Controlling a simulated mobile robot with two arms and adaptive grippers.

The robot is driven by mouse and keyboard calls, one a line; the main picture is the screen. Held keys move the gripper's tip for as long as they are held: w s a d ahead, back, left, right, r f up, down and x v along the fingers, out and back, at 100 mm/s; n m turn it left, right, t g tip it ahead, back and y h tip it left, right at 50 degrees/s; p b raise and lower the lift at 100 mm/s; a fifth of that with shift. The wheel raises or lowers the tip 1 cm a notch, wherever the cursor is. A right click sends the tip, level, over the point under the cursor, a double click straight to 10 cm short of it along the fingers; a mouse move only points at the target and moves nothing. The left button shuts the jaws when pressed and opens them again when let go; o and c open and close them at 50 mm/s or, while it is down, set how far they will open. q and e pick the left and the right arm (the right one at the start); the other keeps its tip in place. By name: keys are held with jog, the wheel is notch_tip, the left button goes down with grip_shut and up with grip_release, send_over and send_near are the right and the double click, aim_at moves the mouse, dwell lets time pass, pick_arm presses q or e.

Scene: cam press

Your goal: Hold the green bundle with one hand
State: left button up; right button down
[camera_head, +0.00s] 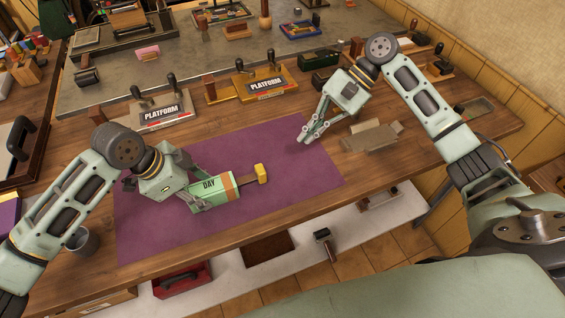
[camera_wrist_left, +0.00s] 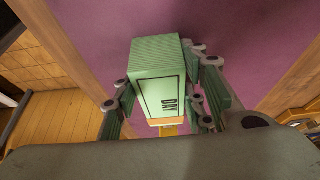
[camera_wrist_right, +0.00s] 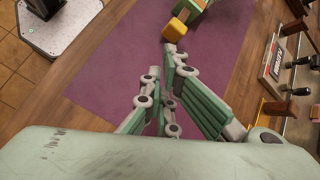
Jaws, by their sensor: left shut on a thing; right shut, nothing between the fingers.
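The green bundle (camera_head: 211,189) is a light green block marked "DAY" with an orange-brown band and a stick ending in a yellow block (camera_head: 261,173). It is over the purple mat (camera_head: 290,150); I cannot tell whether it touches it. My left gripper (camera_head: 198,195) is shut on the bundle. In the left wrist view the bundle (camera_wrist_left: 155,75) sits between the two fingers (camera_wrist_left: 163,103). My right gripper (camera_head: 306,138) is shut and empty above the mat's right part, apart from the bundle. The right wrist view shows its fingers (camera_wrist_right: 168,92) together and the yellow block (camera_wrist_right: 185,28) beyond.
Two platforms (camera_head: 165,117) (camera_head: 262,86) with black-knobbed levers stand behind the mat. A tan block (camera_head: 372,137) lies right of the mat. A grey cup (camera_head: 82,241) stands near the left front. The mat between the grippers is mostly clear.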

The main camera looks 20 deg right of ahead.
jog(key=a+f+m, duration=0.1)
jog(key=f+m, duration=0.1)
jog(key=a+f+m, duration=0.1)
jog(key=f+m, duration=0.1)
jog(key=f, duration=0.1)
jog(key=a+f+m, duration=0.1)
jog(key=f+m, duration=0.1)
jog(key=shift+s+a+f+y, duration=0.15)
jog(key=shift+s+a+y, duration=0.15)
jog(key=shift+s+y, duration=0.1)
jog(key=a, duration=0.3)
jog(key=shift+a+f, duration=0.15)
jog(key=shift+a, duration=0.45)
